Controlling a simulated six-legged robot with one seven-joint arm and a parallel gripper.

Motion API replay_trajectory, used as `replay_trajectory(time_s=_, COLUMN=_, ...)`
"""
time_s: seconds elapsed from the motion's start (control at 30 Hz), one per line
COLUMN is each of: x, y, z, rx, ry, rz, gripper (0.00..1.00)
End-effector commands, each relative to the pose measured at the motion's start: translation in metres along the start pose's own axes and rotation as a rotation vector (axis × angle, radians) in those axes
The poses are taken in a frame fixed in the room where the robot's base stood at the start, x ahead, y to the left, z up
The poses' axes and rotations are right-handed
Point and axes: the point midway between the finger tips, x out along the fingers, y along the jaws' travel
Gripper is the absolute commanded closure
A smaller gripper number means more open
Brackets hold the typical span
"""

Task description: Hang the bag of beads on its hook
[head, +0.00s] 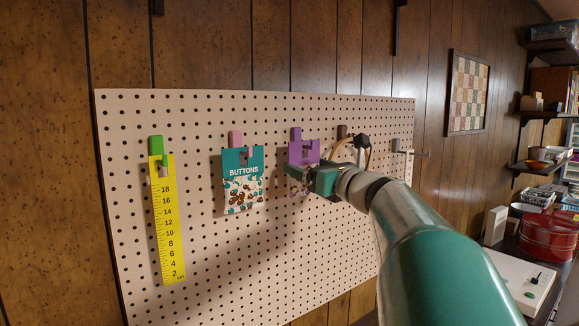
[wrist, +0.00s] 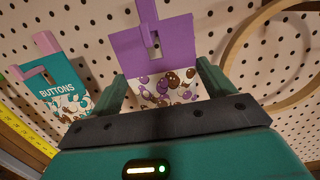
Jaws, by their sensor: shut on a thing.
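The bag of beads has a purple card top (head: 312,154) and a clear lower part with purple and brown beads; it also shows in the wrist view (wrist: 176,42). My gripper (head: 300,180) is shut on its lower part, with one finger at each side edge in the wrist view (wrist: 163,88). The bag is upright in front of the pegboard. Its purple hook (head: 296,133) overlaps the card's top edge and also shows in the wrist view (wrist: 147,10). The card's slot is close by the hook's prong; I cannot tell whether the prong passes through it.
A buttons bag (head: 242,180) hangs from a pink hook to the left, and a yellow ruler (head: 168,225) from a green one. A round hoop (wrist: 232,50) is close on the right. A bare metal hook (head: 410,152) sticks out of the pegboard (head: 220,285).

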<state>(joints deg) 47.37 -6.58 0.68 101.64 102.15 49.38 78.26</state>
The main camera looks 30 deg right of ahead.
Motion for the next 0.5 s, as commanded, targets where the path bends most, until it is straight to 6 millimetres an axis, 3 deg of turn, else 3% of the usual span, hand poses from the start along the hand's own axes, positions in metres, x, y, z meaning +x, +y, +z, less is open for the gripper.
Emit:
replay_trajectory(time_s=0.27, x=-0.0001, y=0.0002, z=-0.0008, rx=0.000, ry=0.000, rz=0.000, gripper=0.41)
replay_trajectory(time_s=0.3, x=-0.0001, y=0.0002, z=-0.0008, rx=0.000, ry=0.000, rz=0.000, gripper=0.17)
replay_trajectory(time_s=0.4, x=-0.0001, y=0.0002, z=-0.0007, rx=0.000, ry=0.000, rz=0.000, gripper=0.00)
replay_trajectory(time_s=0.5, x=0.0000, y=0.0002, z=-0.0007, rx=0.000, ry=0.000, rz=0.000, gripper=0.00)
